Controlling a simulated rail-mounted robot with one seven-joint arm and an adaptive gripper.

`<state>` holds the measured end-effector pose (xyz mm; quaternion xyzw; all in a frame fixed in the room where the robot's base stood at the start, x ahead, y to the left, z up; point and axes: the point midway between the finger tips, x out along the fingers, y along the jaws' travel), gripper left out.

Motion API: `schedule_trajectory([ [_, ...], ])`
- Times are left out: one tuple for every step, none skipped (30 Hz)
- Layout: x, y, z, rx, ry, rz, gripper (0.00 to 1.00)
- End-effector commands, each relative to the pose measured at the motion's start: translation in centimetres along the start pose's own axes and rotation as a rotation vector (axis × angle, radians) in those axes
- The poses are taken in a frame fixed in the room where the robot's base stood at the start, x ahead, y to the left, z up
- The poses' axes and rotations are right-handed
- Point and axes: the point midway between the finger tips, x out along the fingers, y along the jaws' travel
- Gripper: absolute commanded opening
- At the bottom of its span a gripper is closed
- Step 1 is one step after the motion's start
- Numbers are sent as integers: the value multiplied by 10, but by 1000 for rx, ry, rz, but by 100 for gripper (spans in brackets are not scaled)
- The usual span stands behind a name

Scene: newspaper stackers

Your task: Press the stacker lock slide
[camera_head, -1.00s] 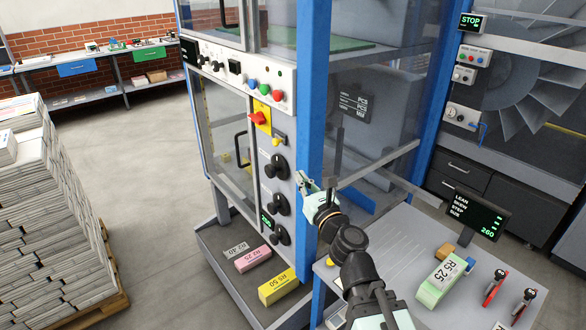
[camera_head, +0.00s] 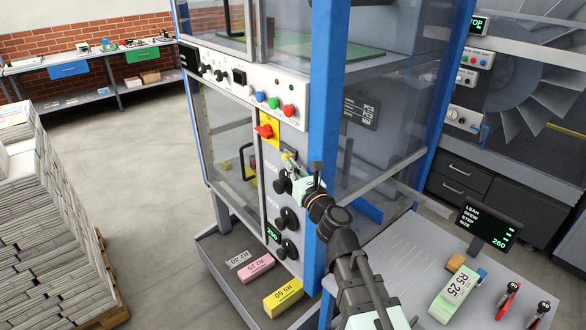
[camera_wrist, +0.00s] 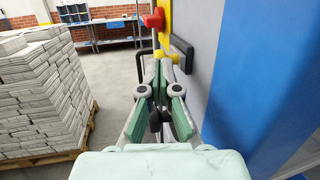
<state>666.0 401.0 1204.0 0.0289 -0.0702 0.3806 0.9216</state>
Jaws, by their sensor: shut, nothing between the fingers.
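The lock slide shows in the wrist view as a small yellow knob (camera_wrist: 161,56) beside a black slotted plate (camera_wrist: 182,53) on the grey panel. In the head view the yellow knob (camera_head: 288,154) is small and partly hidden by my gripper. It sits below the red rotary switch (camera_head: 264,131) on its yellow plate. My gripper (camera_wrist: 161,66) is shut and empty. Its fingertips are right at the yellow knob and overlap its lower part in the wrist view. I cannot tell whether they touch it. In the head view my gripper (camera_head: 289,166) is close to the panel face.
Black dial knobs (camera_head: 287,218) line the panel below my gripper. A blue post (camera_head: 321,100) stands close on the right. Coloured buttons (camera_head: 274,103) are above. A newspaper stack (camera_head: 50,210) on a pallet stands left, with open floor between. A table with a green block (camera_head: 450,298) is at right.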

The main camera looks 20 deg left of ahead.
Motion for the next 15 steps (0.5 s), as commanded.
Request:
schedule_trajectory([
  [0, 0, 0, 0, 0, 0, 0],
  [0, 0, 0, 0, 0, 0, 0],
  [0, 0, 0, 0, 0, 0, 0],
  [0, 0, 0, 0, 0, 0, 0],
  [0, 0, 0, 0, 0, 0, 0],
  [0, 0, 0, 0, 0, 0, 0],
  [0, 0, 0, 0, 0, 0, 0],
  [1, 0, -1, 0, 0, 0, 0],
  [4, 1, -1, 0, 0, 1, 0],
  [7, 1, -2, 0, 0, 1, 0],
  [11, 2, -3, 0, 0, 2, 0],
  [18, 3, -5, 0, -1, 2, 0],
  [23, 4, -6, 0, -1, 2, 0],
  [28, 5, -6, 0, -1, 2, 0],
  [35, 7, -7, 0, -1, 2, 0],
])
